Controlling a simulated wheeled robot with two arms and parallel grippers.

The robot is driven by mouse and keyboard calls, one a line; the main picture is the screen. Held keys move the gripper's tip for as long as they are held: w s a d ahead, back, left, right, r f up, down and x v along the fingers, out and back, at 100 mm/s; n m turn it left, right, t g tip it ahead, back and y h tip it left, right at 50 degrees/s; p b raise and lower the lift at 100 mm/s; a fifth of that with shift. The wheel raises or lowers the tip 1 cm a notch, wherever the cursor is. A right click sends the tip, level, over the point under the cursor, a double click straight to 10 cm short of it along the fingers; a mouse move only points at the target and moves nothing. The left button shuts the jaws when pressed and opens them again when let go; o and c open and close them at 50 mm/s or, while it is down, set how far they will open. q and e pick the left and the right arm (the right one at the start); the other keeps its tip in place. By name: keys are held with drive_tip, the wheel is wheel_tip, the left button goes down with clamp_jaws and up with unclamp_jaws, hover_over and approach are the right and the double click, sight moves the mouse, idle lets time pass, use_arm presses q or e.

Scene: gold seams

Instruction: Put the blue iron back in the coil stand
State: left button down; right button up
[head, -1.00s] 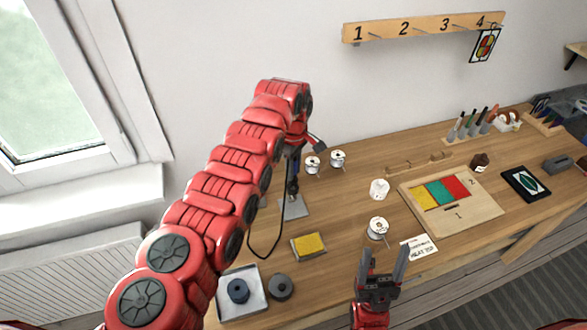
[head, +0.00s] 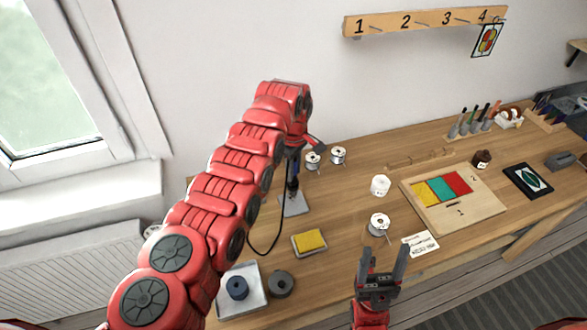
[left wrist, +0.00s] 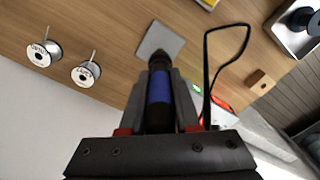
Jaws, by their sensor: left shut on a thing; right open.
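The blue iron (left wrist: 160,88) is between the fingers of my left gripper (left wrist: 160,75), which is shut on it. In the left wrist view it points at the coil stand, whose grey base plate (left wrist: 168,38) shows behind its dark front end. In the head view the stand's plate (head: 295,206) lies on the bench, with a dark upright part (head: 292,186) above it, below my left gripper (head: 303,145). I cannot tell how far the iron is inside the coil. My right gripper (head: 383,270) is open and empty over the bench's front.
A black cord (left wrist: 208,75) loops beside the iron. A yellow sponge (head: 309,241) in a tray lies in front of the stand. Two solder spools (head: 338,155) (head: 313,161) stand behind it, and another spool (head: 379,224) to the right. A white tray (head: 255,304) is at front left.

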use_arm(q)
drive_tip(key=shift+f+b, duration=0.3)
drive_tip(key=shift+f, duration=0.2)
drive_tip(key=shift+c, duration=0.3)
unclamp_jaws()
drive_tip(key=shift+r, duration=0.15)
drive_tip(key=shift+r+p, duration=0.5)
drive_tip(key=shift+r, duration=2.9)
